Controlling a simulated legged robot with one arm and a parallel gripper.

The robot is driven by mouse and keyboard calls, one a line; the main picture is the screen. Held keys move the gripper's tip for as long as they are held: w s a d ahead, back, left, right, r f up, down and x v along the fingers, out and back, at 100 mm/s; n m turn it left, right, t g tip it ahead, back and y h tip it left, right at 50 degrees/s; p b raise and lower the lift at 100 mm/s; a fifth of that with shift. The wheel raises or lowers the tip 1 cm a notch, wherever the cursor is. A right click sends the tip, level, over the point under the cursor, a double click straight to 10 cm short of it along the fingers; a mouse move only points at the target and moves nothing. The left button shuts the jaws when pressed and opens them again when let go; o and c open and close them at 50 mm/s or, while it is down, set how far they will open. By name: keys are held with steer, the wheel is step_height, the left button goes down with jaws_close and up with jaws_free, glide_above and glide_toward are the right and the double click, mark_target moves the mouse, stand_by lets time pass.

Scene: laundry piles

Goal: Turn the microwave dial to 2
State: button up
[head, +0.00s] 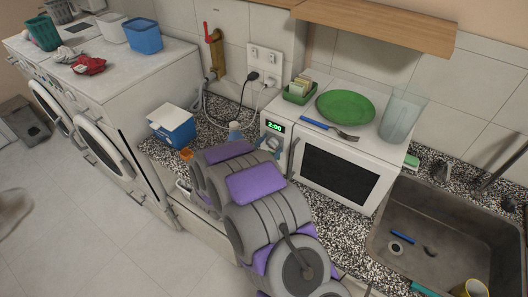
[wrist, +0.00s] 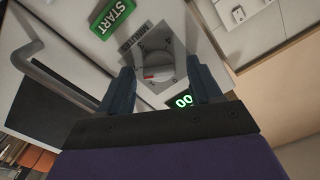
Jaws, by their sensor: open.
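The white microwave (head: 340,166) stands on the speckled counter, with its dark door window facing out. Its green display (head: 275,128) reads 2:00 in the head view; the wrist view shows part of the display (wrist: 184,101) with "00". A green START button (wrist: 114,18) is beside the dial. In the head view my arm partly hides the control panel and dial.
A green plate (head: 345,107), a blue-handled fork (head: 328,128), a clear glass (head: 401,118) and a green sponge tray (head: 299,94) sit on the microwave. A sink (head: 440,215) is at right. A blue-and-white box (head: 173,126) stands left on the counter.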

steer(key=v, duration=1.7)
steer(key=shift+p, duration=0.45)
